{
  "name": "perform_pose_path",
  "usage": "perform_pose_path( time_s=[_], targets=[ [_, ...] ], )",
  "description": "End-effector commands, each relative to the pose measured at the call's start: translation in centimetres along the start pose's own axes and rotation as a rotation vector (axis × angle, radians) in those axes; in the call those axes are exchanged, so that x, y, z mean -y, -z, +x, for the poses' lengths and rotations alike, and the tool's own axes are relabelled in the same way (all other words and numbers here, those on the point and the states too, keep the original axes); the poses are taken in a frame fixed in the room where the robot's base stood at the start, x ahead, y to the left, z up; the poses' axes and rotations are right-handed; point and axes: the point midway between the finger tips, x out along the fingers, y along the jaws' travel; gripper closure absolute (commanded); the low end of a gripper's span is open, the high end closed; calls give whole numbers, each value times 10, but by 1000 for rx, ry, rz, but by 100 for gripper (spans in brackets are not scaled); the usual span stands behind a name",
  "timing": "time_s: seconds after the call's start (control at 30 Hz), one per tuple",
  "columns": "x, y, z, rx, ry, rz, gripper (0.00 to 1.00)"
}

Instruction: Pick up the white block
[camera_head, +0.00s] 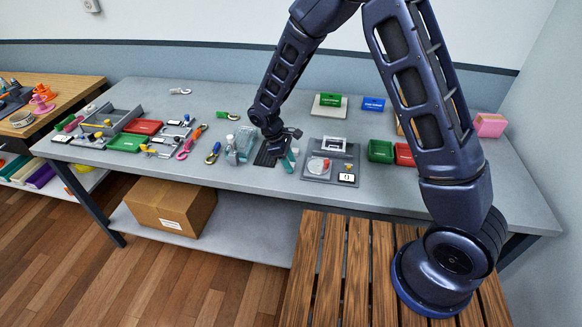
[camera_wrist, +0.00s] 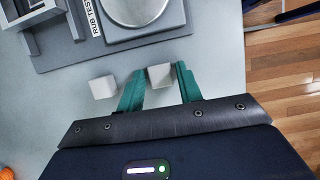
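In the wrist view, a small white block (camera_wrist: 160,76) lies between the teal fingertips of my gripper (camera_wrist: 160,74). The fingers stand apart on either side of it, with little room; I cannot tell whether either one touches it. A second pale, whitish block (camera_wrist: 103,87) lies on the table just left of the left finger, outside the gripper. In the head view, my gripper (camera_head: 290,158) is low over the table, left of a grey panel. I cannot make out the blocks there.
The grey panel (camera_head: 319,167) with a round dish lies close beside my gripper; its edge is also near in the wrist view (camera_wrist: 95,48). Green (camera_head: 380,151) and red bins stand to the right. Tools and trays crowd the table (camera_head: 245,189) on the left; its front strip is clear.

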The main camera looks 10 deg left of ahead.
Motion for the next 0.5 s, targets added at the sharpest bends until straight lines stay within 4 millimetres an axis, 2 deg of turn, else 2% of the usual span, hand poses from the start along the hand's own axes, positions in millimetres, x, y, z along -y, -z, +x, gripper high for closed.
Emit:
perform_pose_path(
  time_s=[0.03,0.13,0.17,0.5],
  targets=[
    [0,0,0,0,0,0,75],
    [0,0,0,0,0,0,94],
    [0,0,0,0,0,0,97],
    [0,-2,-5,-1,0,0,97]
  ],
)
